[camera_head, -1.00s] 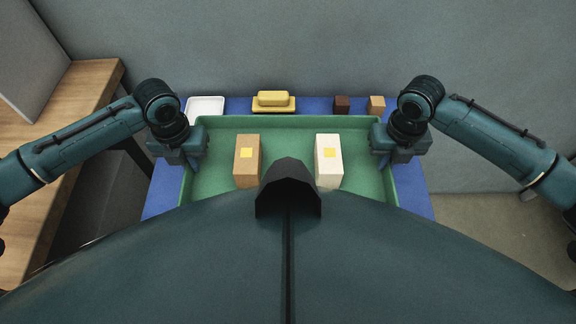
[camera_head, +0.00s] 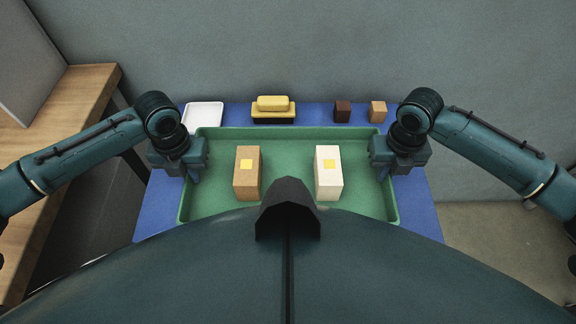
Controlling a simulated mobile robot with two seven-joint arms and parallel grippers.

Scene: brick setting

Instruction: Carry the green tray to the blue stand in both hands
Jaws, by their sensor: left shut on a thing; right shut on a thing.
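The green tray (camera_head: 290,146) is over the blue stand (camera_head: 153,212), whose blue top shows on the left, right and far sides. A brown box (camera_head: 246,180) and a cream box (camera_head: 327,182), each with a yellow patch on top, stand upright in the tray. My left gripper (camera_head: 190,172) is shut on the tray's left side. My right gripper (camera_head: 384,172) is shut on its right side. The tray's near edge is hidden by my own body. I cannot tell whether the tray touches the stand.
A wooden table (camera_head: 80,88) is at the left. A grey wall is behind.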

